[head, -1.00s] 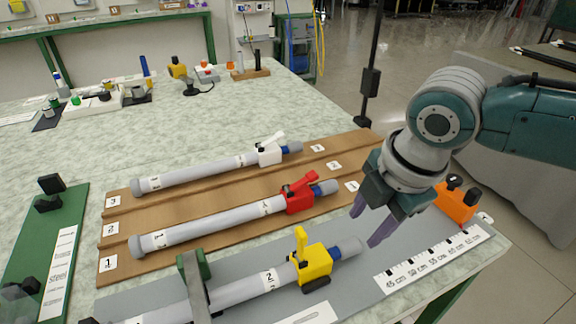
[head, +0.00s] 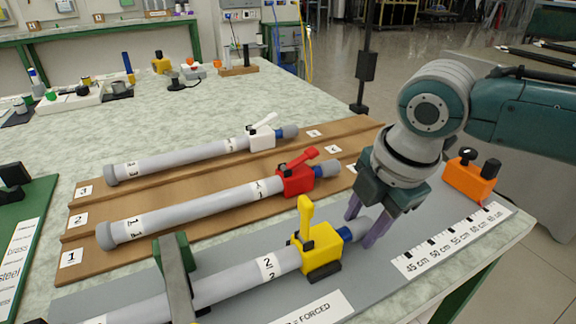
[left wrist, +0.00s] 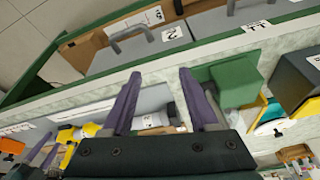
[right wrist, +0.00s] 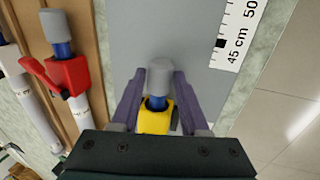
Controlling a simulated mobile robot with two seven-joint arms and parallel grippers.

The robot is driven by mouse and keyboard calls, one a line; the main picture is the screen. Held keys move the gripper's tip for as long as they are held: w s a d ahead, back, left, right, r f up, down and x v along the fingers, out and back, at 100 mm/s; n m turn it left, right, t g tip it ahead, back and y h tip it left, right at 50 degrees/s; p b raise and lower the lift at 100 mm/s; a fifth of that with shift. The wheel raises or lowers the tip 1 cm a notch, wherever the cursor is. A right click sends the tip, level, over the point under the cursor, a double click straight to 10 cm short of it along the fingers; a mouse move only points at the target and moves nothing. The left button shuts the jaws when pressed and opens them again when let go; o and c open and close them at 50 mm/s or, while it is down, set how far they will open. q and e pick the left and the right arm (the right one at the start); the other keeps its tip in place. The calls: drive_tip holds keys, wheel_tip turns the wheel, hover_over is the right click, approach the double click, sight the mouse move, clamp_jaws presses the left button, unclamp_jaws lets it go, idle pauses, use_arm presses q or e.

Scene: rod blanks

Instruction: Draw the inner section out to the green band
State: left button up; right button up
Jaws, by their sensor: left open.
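In the head view, the front telescopic tube (head: 225,287) lies on the grey board. Its yellow clamp (head: 315,252) has the lever standing up. A short blue part of the inner section (head: 345,234) shows beyond the clamp, ending in a grey tip (right wrist: 160,74). No green band is visible on it. My right gripper (head: 367,228) has its purple fingers on either side of the grey tip; whether they press on it I cannot tell. My left gripper (left wrist: 160,80) shows only in its wrist view, open and empty.
Behind lie a tube with a red clamp (head: 295,180) and one with a white clamp (head: 262,138) on a brown rack (head: 85,250). A green-topped bracket (head: 175,262) stands over the front tube. An orange block (head: 470,182) and a centimetre scale (head: 455,240) are at right.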

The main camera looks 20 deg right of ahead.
clamp_jaws()
idle(1.2)
